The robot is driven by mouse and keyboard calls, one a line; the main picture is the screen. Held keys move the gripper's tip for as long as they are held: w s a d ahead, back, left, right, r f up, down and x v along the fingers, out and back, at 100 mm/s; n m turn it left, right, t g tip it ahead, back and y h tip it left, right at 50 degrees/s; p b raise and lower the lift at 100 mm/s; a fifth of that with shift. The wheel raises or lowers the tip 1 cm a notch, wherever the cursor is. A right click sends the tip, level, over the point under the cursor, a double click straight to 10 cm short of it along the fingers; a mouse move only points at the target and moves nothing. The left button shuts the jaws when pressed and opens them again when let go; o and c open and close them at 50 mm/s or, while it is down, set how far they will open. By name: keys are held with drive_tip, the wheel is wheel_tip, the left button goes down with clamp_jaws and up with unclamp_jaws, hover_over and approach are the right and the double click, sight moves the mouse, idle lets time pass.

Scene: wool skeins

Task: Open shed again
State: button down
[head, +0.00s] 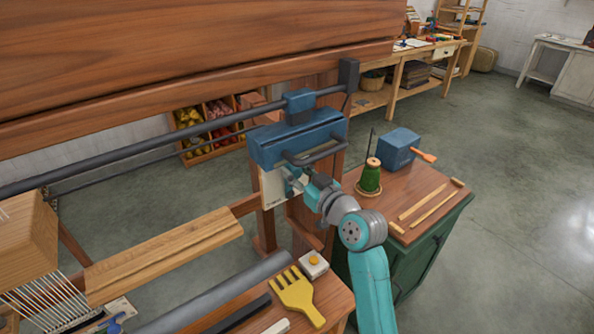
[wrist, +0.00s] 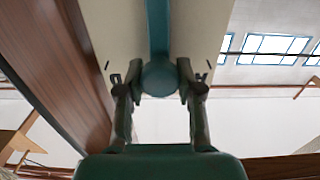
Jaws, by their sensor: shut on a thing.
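A blue housing (head: 298,142) with a dark handle bar sits on a dark rail at the loom's right end. Below it is a cream plate (head: 272,188), partly covered by my gripper (head: 292,182). In the wrist view the cream plate (wrist: 205,30) carries a small dark mark on each side. A blue lever (wrist: 158,35) with a round knob (wrist: 160,79) runs down its middle. My gripper (wrist: 160,85) is shut on this knob, one finger on each side. In the head view my gripper and arm hide the lever.
A green cabinet (head: 430,250) at right bears a green thread cone (head: 370,180), a blue box (head: 398,147) with an orange handle and wooden sticks. Open floor lies farther right.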

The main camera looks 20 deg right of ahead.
drive_tip(key=shift+s+a+f+n, duration=0.25)
drive_tip(key=shift+a+n, duration=0.5)
drive_tip(key=shift+n, duration=0.2)
drive_tip(key=shift+s+a+f+n, duration=0.2)
drive_tip(key=shift+s+a+n, duration=0.05)
drive_tip(key=shift+a+n, duration=0.6)
drive_tip(key=shift+s+a+f+n, duration=0.25)
drive_tip(key=shift+a+n, duration=0.4)
drive_tip(key=shift+n, duration=0.35)
drive_tip(key=c, duration=0.7)
unclamp_jaws()
drive_tip(key=shift+c, duration=0.2)
drive_tip(key=shift+s, duration=0.1)
drive_tip(key=v, duration=1.1)
drive_tip(key=shift+s, duration=0.35)
